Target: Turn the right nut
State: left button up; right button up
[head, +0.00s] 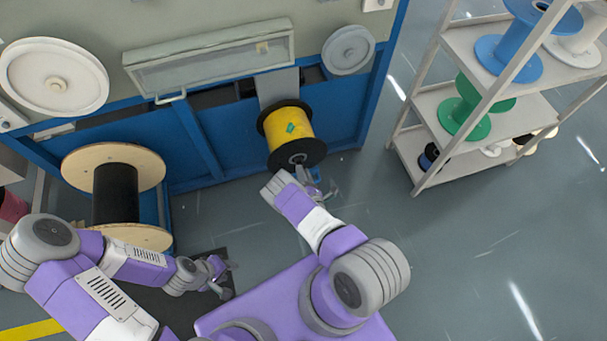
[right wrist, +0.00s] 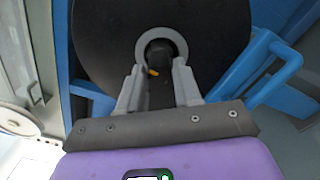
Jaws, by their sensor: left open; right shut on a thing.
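The yellow cable spool (head: 298,125) with black flanges sits on the blue machine. The front flange (right wrist: 210,50) fills the top of the right wrist view. At its centre, inside a pale grey ring, is the dark right nut (right wrist: 160,58) with a small orange mark. My right gripper (right wrist: 160,80) is shut on the nut, one grey finger on each side. In the head view my right gripper (head: 304,174) is at the spool's front face, and the nut is hard to make out. My left gripper (head: 223,279) is open and empty, low beside the black spool.
A black spool with wooden flanges (head: 113,160) stands at the left. The blue machine frame (head: 215,150) runs behind both spools. A shelf rack (head: 425,120) with blue and green spools stands at the right. The grey floor (head: 450,260) at the lower right is clear.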

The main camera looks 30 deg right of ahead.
jog(key=shift+s+n, duration=0.1)
jog(key=shift+n, duration=0.2)
dwell(0.4)
jog(key=o, duration=1)
jog(key=shift+o, duration=0.2)
jog(key=p+v, duration=0.1)
jog(key=v, duration=0.6)
jog(key=shift+s, duration=0.25)
jog(key=shift+a, duration=0.1)
